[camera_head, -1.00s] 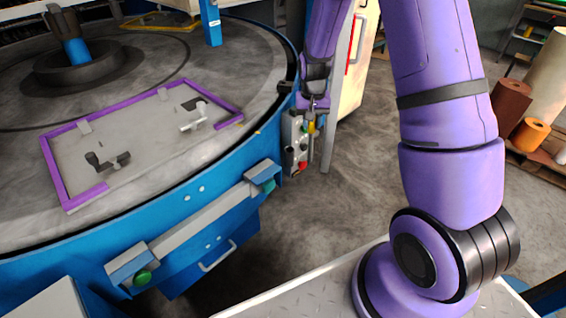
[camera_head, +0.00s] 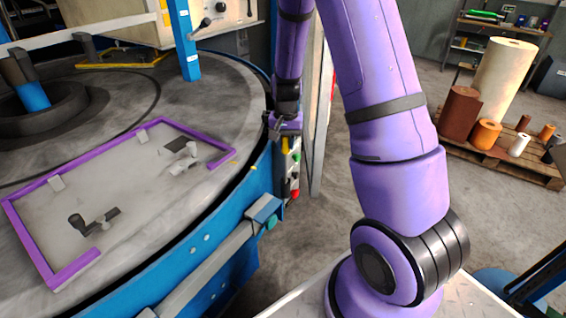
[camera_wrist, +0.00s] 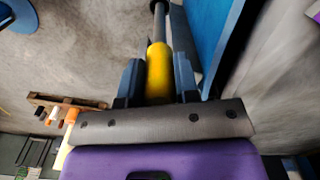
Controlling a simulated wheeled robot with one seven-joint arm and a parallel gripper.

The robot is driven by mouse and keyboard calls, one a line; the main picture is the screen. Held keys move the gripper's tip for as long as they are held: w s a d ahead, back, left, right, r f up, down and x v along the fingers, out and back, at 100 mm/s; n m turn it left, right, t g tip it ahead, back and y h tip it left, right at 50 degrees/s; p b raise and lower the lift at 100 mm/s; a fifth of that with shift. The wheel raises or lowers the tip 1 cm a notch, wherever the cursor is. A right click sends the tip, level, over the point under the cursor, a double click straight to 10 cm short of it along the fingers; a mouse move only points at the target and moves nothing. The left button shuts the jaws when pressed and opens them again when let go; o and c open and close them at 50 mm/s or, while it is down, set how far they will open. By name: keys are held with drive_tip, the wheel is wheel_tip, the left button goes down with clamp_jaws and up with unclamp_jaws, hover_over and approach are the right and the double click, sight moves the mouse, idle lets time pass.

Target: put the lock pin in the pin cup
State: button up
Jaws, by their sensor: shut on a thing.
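The lock pin has a yellow grip (camera_wrist: 159,72) and a grey shaft that runs away from me to the top edge of the wrist view. My gripper (camera_wrist: 158,80) is shut on the yellow grip, with one blue-grey finger on each side. In the head view my gripper (camera_head: 286,134) is at the turntable's right edge, and a bit of the yellow grip (camera_head: 285,146) shows just below it. The pin's far end is hidden there. I cannot make out the pin cup in either view.
A control box (camera_head: 295,172) with coloured buttons is close below my gripper. The round turntable (camera_head: 120,100) fills the left, with a purple-edged frame (camera_head: 75,268) and clamps on it. A pallet with rolls (camera_head: 510,155) stands at the right. Grey floor lies open between.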

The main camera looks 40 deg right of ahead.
sight(286, 161)
drive_tip(key=shift+f, duration=2.65)
drive_tip(key=o, duration=1)
